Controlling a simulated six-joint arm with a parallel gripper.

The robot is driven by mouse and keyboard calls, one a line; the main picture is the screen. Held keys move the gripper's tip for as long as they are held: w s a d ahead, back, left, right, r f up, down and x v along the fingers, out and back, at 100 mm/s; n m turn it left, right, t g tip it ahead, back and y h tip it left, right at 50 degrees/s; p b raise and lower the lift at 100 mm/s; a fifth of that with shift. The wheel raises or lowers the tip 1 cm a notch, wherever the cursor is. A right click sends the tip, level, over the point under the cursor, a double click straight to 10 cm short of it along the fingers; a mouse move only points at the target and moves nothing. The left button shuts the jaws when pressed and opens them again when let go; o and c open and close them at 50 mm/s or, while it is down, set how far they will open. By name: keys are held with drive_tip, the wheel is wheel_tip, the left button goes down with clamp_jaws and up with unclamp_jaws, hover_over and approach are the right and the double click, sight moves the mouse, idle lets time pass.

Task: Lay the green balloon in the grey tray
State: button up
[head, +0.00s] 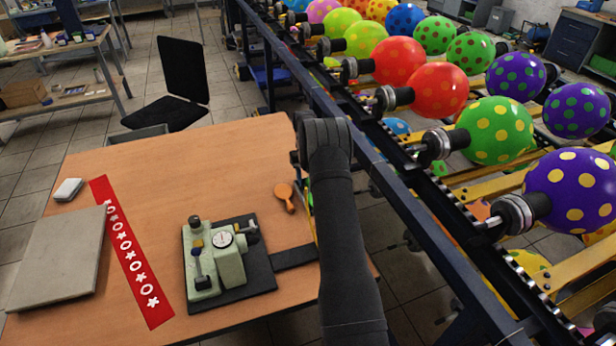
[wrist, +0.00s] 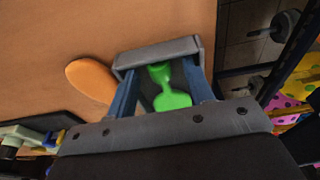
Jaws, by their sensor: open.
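In the wrist view, the limp green balloon (wrist: 172,100) shows between the two blue fingers of my gripper (wrist: 159,74). The fingers stand apart, one on each side of it. In the head view, my arm hides the gripper and most of this area.
A green press with a dial (head: 213,262), a red printed strip (head: 130,252) and a grey slab (head: 58,256) are on the table (head: 180,170). A conveyor rail (head: 400,200) with inflated balloons runs along the right.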

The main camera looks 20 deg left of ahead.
drive_tip(key=shift+r, duration=0.15)
wheel_tip(320, 180, up, 17)
drive_tip(key=w+a, duration=0.2)
drive_tip(key=shift+w, duration=0.3)
drive_tip(key=shift+a, duration=0.1)
drive_tip(key=s+f, duration=0.1)
drive_tip(key=f, duration=0.4)
drive_tip(key=d+f, duration=0.1)
drive_tip(key=f, duration=0.5)
drive_tip(key=s+d+f, duration=0.1)
drive_tip(key=f, duration=0.5)
drive_tip(key=shift+s+d, duration=0.1)
drive_tip(key=shift+s, duration=0.2)
drive_tip(key=shift+r, duration=0.35)
